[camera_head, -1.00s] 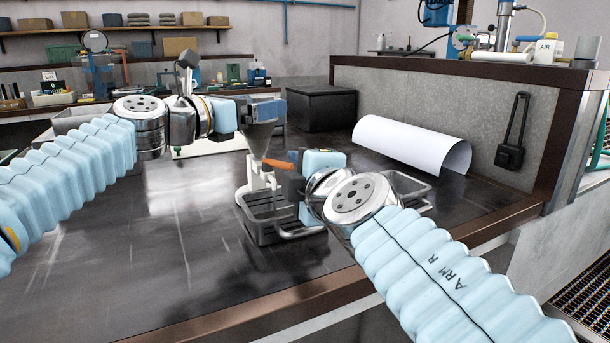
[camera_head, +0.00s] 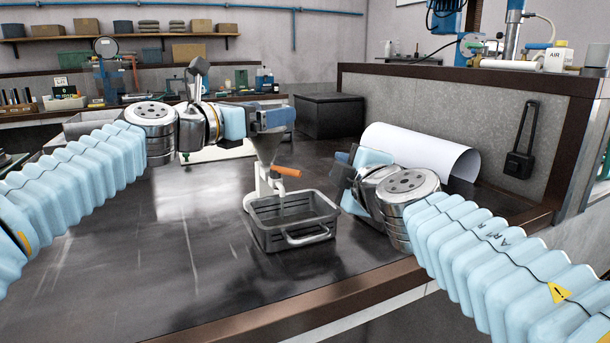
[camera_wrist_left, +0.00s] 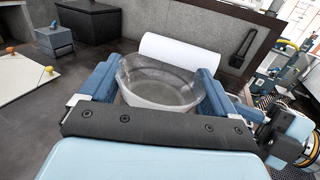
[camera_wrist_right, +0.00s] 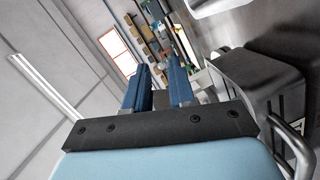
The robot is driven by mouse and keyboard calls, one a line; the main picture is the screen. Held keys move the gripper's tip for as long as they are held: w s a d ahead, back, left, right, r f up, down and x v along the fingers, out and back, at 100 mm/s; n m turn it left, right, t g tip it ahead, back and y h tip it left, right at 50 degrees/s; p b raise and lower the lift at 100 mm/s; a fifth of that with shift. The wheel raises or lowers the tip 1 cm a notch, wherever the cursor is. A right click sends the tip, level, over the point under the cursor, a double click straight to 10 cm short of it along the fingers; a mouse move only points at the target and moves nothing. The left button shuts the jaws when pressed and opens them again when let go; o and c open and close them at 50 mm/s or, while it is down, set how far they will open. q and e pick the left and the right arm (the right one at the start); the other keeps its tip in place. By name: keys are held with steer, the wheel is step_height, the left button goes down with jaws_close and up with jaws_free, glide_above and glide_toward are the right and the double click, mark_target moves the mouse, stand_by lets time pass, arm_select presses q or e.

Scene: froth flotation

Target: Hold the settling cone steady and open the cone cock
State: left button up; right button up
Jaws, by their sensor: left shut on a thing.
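The grey settling cone (camera_head: 267,146) stands upright in a white stand (camera_head: 262,184). My left gripper (camera_head: 270,118) is shut on the cone's upper part; the left wrist view shows the cone's wide clear rim (camera_wrist_left: 160,98) between the two blue fingers. The cone cock's orange handle (camera_head: 287,171) sticks out to the right below the cone, close to level.
A dark grey tub (camera_head: 293,239) with a metal handle sits below the cock, at the table's front. A rolled white sheet (camera_head: 425,150) lies behind my right gripper. A black box (camera_head: 330,115) stands at the back. The table left of the tub is clear.

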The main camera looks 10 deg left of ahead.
steer(key=w+d+r+m+t+h, duration=0.1)
steer(key=w+d+r+m+h, duration=0.15)
steer(key=d, duration=0.55)
steer(key=w+d+r+m+t+h, duration=0.2)
steer(key=w+d+r+m, duration=0.15)
steer(key=d, duration=0.55)
steer(key=w+d+r+m+t+h, duration=0.1)
steer(key=w+d+r+m+h, duration=0.2)
steer(key=d, duration=0.5)
steer(key=a+f+n+g+y, duration=0.2)
steer(key=a+f+y, duration=0.1)
steer(key=a+f, duration=0.4)
steer(key=n+g+y, duration=0.7)
steer(key=n+y, duration=0.3)
glide_toward(298, 174)
steer(key=x, duration=0.9)
steer(key=shift+w+a, duration=0.15)
steer(key=shift+a, duration=0.05)
